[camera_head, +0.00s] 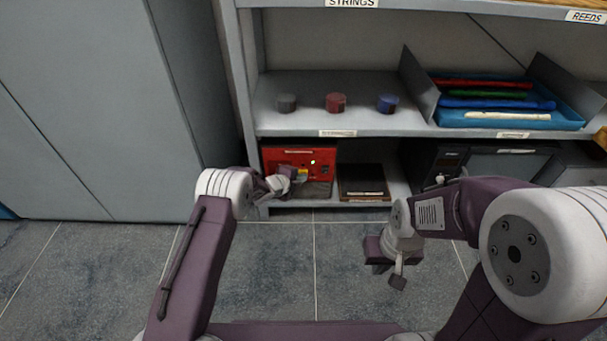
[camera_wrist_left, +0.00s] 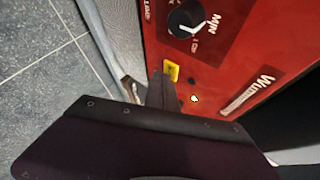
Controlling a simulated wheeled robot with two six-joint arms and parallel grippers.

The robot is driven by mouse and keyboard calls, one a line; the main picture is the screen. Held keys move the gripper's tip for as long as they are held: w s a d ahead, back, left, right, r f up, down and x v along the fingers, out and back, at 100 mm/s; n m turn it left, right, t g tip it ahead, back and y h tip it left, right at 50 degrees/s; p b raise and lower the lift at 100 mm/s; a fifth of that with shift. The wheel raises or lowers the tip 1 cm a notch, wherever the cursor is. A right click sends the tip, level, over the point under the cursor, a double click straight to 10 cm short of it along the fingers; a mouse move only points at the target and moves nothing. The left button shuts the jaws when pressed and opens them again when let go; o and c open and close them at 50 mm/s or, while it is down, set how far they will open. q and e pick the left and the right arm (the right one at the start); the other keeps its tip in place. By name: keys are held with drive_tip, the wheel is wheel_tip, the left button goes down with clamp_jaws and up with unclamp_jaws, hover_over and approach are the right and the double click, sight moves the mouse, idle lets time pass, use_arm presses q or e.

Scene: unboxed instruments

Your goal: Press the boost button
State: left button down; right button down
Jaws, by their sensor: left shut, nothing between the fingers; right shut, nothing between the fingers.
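A red box (camera_head: 325,155) with a front panel stands on the low shelf. In the left wrist view its red panel (camera_wrist_left: 228,55) carries a black knob (camera_wrist_left: 186,19) marked MIN, a yellow square button (camera_wrist_left: 173,71) and a small pale light (camera_wrist_left: 194,98). No boost lettering is readable. My left gripper (camera_head: 298,174) is shut and empty, in front of the panel. Its tips (camera_wrist_left: 162,75) lie right beside or against the yellow button; I cannot tell whether they touch. My right gripper (camera_head: 397,282) is shut and empty above the floor.
A dark flat case (camera_head: 362,180) lies right of the red box, then dark grey units (camera_head: 505,165). The shelf above (camera_head: 300,122) holds three small round tins and a blue tray (camera_head: 500,120) of coloured sticks. A grey cabinet (camera_head: 90,110) stands left. The floor (camera_head: 290,265) is clear.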

use_arm(q)
drive_tip(key=shift+w, duration=0.2)
idle(0.4)
drive_tip(key=shift+s, duration=0.6)
drive_tip(key=shift+s, duration=0.15)
drive_tip(key=s+p, duration=0.2)
drive_tip(key=s, duration=0.3)
drive_tip(key=shift+s, duration=0.4)
drive_tip(key=shift+p, duration=0.3)
